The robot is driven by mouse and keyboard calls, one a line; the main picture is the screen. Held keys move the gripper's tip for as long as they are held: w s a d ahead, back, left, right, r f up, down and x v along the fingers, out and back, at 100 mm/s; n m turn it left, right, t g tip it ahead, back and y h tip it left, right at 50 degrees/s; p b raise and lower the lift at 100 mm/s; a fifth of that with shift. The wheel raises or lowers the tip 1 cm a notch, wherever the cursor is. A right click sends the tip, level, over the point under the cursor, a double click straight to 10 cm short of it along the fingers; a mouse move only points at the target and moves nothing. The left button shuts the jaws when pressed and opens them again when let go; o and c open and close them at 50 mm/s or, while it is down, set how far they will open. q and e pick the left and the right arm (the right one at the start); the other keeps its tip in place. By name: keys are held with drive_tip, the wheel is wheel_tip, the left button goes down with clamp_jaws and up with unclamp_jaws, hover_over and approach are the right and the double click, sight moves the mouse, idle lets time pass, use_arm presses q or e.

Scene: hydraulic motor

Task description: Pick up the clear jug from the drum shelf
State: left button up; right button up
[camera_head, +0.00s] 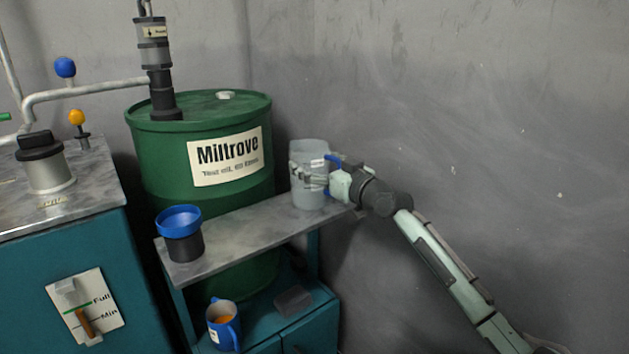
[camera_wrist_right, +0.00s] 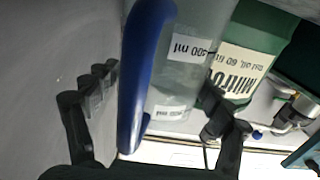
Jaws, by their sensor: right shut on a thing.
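The clear jug (camera_head: 310,198) is upright at the right end of the grey drum shelf (camera_head: 235,232), against the wall side. I cannot tell whether its base touches the shelf. My right gripper (camera_head: 318,174) reaches in from the right and is shut on the jug at its blue-handle side. In the right wrist view the blue handle and the jug (camera_wrist_right: 180,85) with its volume labels fill the middle, between the two dark fingers of my right gripper (camera_wrist_right: 160,98). My left gripper is not in view.
A green Miltrove drum (camera_head: 160,150) stands behind the shelf. A dark container with a blue funnel-like top (camera_head: 180,222) sits on the shelf's left end. A blue jug with orange contents (camera_head: 222,325) is on the lower level. A teal cabinet (camera_head: 50,260) stands left.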

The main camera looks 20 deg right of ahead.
drive_tip(key=c, duration=0.3)
